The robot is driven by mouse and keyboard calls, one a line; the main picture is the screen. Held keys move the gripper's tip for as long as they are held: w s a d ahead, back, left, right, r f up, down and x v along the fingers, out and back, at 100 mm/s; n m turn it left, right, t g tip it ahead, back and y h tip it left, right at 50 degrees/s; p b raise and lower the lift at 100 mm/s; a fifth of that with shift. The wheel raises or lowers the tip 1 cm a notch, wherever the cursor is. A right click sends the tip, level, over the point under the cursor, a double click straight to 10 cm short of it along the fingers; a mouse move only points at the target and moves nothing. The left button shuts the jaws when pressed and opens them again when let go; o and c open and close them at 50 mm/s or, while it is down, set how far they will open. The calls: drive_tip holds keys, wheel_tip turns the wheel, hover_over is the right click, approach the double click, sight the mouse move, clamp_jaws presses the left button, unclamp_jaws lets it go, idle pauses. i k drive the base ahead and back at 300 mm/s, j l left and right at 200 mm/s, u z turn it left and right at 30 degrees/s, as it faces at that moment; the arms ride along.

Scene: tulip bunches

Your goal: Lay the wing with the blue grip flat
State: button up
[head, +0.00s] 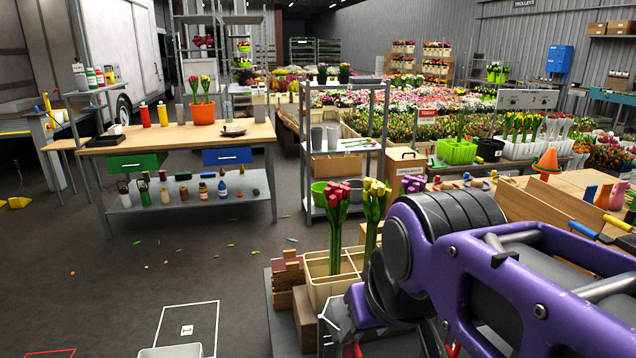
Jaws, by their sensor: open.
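A blue grip (583,229) shows at the right, on the upper edge of a light wooden wing (535,212). This wing stands up at a slant, not flat. A yellow grip (617,222) sits on another wooden part just behind and to the right of it. My purple arm fills the lower right and hides the lower part of the wing and what lies below. My gripper's fingers do not show, so I cannot see where they are relative to the blue grip.
A wooden worktop (575,181) behind the wing holds an orange cone (546,163) and small vases. A cream crate (325,283) with tulip bunches stands left of my arm. A workbench (180,138) stands at the back left. The grey floor (130,270) at left is mostly clear.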

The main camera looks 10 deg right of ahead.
sight(518, 205)
drive_tip(key=l+u, duration=0.1)
drive_tip(key=l, duration=0.65)
drive_tip(key=l+u, duration=0.15)
drive_tip(key=l, duration=0.6)
drive_tip(key=k+l+u, duration=0.1)
drive_tip(key=l, duration=0.65)
drive_tip(key=k+l+u, duration=0.15)
drive_tip(key=l, duration=0.6)
drive_tip(key=k+l+u, duration=0.1)
drive_tip(key=l, duration=0.6)
drive_tip(key=k+l+u, duration=0.15)
drive_tip(key=l, duration=0.55)
drive_tip(key=k+l+u, duration=0.1)
drive_tip(key=k+l, duration=0.2)
drive_tip(key=l, duration=0.4)
drive_tip(key=k+l+u, duration=0.15)
drive_tip(key=l, duration=0.55)
drive_tip(key=k, duration=0.1)
